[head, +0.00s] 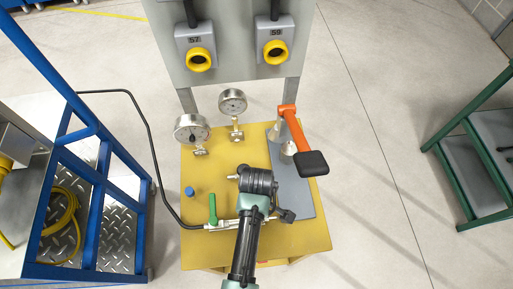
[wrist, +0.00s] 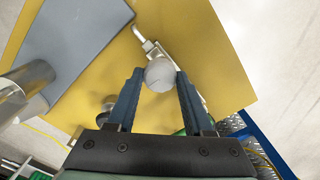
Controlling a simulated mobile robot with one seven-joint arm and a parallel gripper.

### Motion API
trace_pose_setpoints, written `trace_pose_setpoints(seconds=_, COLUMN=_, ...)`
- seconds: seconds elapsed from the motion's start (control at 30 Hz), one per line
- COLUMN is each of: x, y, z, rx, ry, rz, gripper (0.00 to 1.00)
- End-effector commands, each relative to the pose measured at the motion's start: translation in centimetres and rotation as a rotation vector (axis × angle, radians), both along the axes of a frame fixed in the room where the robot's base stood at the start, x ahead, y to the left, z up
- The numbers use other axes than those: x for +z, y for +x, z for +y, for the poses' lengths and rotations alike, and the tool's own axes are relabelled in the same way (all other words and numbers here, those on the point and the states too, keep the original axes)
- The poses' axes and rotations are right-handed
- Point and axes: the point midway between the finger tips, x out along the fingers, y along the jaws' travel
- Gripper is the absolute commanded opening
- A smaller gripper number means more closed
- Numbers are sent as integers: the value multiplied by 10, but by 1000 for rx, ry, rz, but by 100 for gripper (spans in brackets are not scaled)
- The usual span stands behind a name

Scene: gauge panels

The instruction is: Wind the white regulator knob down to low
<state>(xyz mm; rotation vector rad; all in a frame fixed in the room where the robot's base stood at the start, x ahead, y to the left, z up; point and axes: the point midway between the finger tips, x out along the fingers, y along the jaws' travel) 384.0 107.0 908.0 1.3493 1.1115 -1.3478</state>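The white regulator knob (wrist: 160,72) is a round, pale cap in the wrist view, with a thin dark line on its face. It lies between the tips of my gripper's two dark blue fingers (wrist: 161,84). The fingers stand apart, one on each side of it. Its edges come right up to both fingers, and I cannot tell whether they touch. In the head view my gripper (head: 258,181) is low over the yellow bench (head: 205,253) and hides the knob.
Two dial gauges (head: 192,128) (head: 232,102) stand on the bench behind my gripper. A green-handled valve (head: 212,208) and blue cap (head: 189,191) are to its left. An orange-handled tool (head: 289,122) reaches over the grey mat (head: 294,197) at right. A black hose (head: 151,150) runs along the left.

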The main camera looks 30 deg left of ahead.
Motion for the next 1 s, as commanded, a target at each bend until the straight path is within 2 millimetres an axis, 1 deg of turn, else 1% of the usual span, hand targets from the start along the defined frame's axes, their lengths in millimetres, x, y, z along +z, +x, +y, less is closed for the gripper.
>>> trace_pose_setpoints(seconds=0.03, x=0, y=0, z=0, rx=0, ry=0, rz=1, gripper=38)
trace_pose_setpoints(seconds=0.17, x=0, y=0, z=0, rx=0, ry=0, rz=2, gripper=15)
trace_pose_setpoints(seconds=0.2, x=0, y=0, z=0, rx=0, ry=0, rz=2, gripper=7)
trace_pose_setpoints(seconds=0.23, x=0, y=0, z=0, rx=0, ry=0, rz=2, gripper=2)
trace_pose_setpoints(seconds=0.27, x=0, y=0, z=0, rx=0, ry=0, rz=2, gripper=0)
trace_pose_setpoints(seconds=0.47, x=1, y=0, z=0, rx=-11, ry=0, rz=2, gripper=0)
trace_pose_setpoints(seconds=0.67, x=2, y=0, z=0, rx=-78, ry=0, rz=2, gripper=0)
trace_pose_setpoints(seconds=0.87, x=3, y=0, z=0, rx=-216, ry=0, rz=2, gripper=0)
trace_pose_setpoints(seconds=1.0, x=3, y=0, z=0, rx=-345, ry=0, rz=3, gripper=0)
